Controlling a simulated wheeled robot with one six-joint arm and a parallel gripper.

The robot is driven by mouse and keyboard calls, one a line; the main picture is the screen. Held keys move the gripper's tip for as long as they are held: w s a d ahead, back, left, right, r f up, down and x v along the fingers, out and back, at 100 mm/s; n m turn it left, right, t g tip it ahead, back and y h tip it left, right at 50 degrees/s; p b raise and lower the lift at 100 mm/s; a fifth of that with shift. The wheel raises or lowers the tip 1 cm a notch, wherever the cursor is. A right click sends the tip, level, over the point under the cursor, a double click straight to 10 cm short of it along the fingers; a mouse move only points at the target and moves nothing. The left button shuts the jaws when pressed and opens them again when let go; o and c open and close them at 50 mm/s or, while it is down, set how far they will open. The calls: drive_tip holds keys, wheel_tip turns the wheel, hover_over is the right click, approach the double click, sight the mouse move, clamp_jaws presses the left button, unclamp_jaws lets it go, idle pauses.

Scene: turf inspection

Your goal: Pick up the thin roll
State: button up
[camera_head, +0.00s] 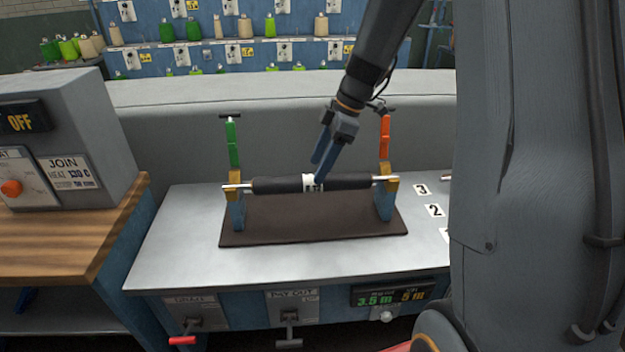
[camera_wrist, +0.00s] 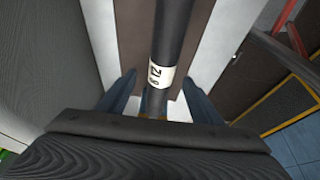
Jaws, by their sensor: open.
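The thin roll (camera_head: 350,181) is a black cylinder on a silver rod with a white label near its middle. It lies level across two blue stands with brass-coloured tops, above a dark brown mat (camera_head: 270,222). My gripper (camera_head: 318,172) is open at the roll's middle, by the label. In the wrist view the roll (camera_wrist: 172,38) runs away from the camera, its label (camera_wrist: 161,76) reading "N" and a partly hidden mark. The fingers of my gripper (camera_wrist: 157,92) stand on either side of the roll. I cannot tell whether they touch it.
A green upright handle (camera_head: 232,143) and an orange one (camera_head: 385,137) rise by the stands. The grey bench top (camera_head: 185,240) is clear left of the mat; number cards (camera_head: 435,210) lie at right. A control box (camera_head: 65,135) stands left. Shelves of spools are behind.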

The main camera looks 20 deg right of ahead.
drive_tip(key=shift+p+x, duration=0.5)
drive_tip(key=shift+x, duration=1.5)
drive_tip(key=shift+s+d, duration=0.15)
drive_tip(key=shift+d, duration=0.1)
clamp_jaws()
